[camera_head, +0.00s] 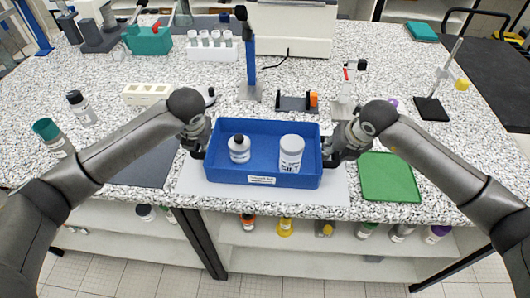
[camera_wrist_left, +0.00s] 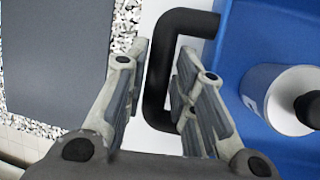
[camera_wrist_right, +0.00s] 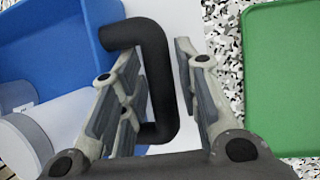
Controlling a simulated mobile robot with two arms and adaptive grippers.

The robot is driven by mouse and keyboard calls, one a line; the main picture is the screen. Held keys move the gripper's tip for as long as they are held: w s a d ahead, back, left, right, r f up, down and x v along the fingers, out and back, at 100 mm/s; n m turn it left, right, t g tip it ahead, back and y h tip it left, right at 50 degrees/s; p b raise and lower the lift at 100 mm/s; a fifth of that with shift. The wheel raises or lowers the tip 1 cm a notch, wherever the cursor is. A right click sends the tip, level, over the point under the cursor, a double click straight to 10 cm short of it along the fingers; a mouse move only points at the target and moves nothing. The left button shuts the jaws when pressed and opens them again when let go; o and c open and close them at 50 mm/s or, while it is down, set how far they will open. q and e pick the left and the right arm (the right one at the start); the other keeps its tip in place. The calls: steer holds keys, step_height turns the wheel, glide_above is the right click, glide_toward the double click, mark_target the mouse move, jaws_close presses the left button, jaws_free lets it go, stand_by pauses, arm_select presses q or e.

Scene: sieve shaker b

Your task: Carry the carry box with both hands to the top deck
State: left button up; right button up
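The blue carry box (camera_head: 222,174) sits on a white sheet on the speckled counter. It holds a white bottle with a black cap (camera_head: 239,149) and a white jar (camera_head: 291,153), both upright. My left gripper (camera_head: 197,152) is at the box's left end; in the left wrist view its spread fingers stand either side of the black left handle (camera_wrist_left: 158,72). My right gripper (camera_head: 331,157) is at the right end; in the right wrist view its spread fingers stand either side of the right handle (camera_wrist_right: 160,75). I cannot tell for certain which surface is the top deck.
An orange-and-black holder (camera_head: 297,102) and a blue stand (camera_head: 249,70) are behind. A black surface with a rail (camera_head: 489,75) is at far right. Shelves with bottles are below the counter.

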arm_select(q)
jaws_close()
arm_select(e)
jaws_close()
arm_select(q)
steer(key=shift+w+r, duration=0.1)
arm_select(e)
steer(key=shift+w+r, duration=0.1)
